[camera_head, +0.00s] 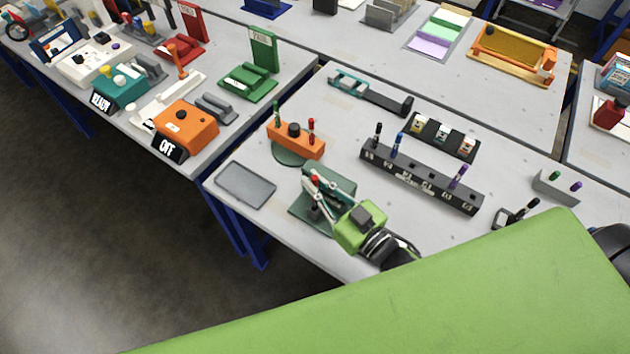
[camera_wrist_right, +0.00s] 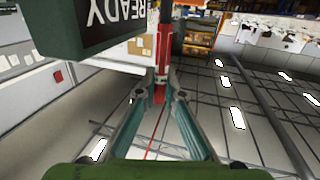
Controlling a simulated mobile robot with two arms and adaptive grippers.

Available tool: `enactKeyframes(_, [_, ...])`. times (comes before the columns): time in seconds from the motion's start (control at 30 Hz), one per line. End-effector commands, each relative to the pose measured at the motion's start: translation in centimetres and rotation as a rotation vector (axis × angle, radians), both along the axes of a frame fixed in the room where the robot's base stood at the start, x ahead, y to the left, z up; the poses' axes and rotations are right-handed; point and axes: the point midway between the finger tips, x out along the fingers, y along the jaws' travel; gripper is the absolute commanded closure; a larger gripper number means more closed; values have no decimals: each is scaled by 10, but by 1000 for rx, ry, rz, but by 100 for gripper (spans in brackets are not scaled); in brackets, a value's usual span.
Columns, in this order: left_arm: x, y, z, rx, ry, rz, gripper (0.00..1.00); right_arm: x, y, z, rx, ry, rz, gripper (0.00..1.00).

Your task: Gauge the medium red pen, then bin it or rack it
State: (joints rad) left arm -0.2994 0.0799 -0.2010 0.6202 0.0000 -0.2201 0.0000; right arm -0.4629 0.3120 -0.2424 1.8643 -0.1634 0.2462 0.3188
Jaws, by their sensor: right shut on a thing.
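My right gripper (camera_head: 314,193) is shut on a red pen (camera_head: 315,181), held upright at the dark green device (camera_head: 338,180) near the table's front edge. In the wrist view the fingertips (camera_wrist_right: 161,84) pinch the red pen (camera_wrist_right: 163,45), beside a dark green block with READY on it (camera_wrist_right: 100,20). I cannot tell whether the pen touches the device. A second red pen (camera_head: 311,128) and a green pen (camera_head: 276,110) stand in an orange block (camera_head: 283,139). The black rack (camera_head: 430,186) holds a black, a blue and a purple pen upright. My left gripper is out of view.
A grey tray (camera_head: 245,185) lies left of the device. A black holder (camera_head: 441,134) stands behind the rack, and a teal and black tool (camera_head: 370,92) lies farther back. Free tabletop lies around these.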

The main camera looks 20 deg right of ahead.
Motion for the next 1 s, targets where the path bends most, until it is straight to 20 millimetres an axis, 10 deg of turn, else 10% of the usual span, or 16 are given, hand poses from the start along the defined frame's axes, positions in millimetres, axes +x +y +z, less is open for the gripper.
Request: enactKeyframes(1.0, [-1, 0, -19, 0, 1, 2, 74, 0, 0, -26, 0, -1, 0, 100])
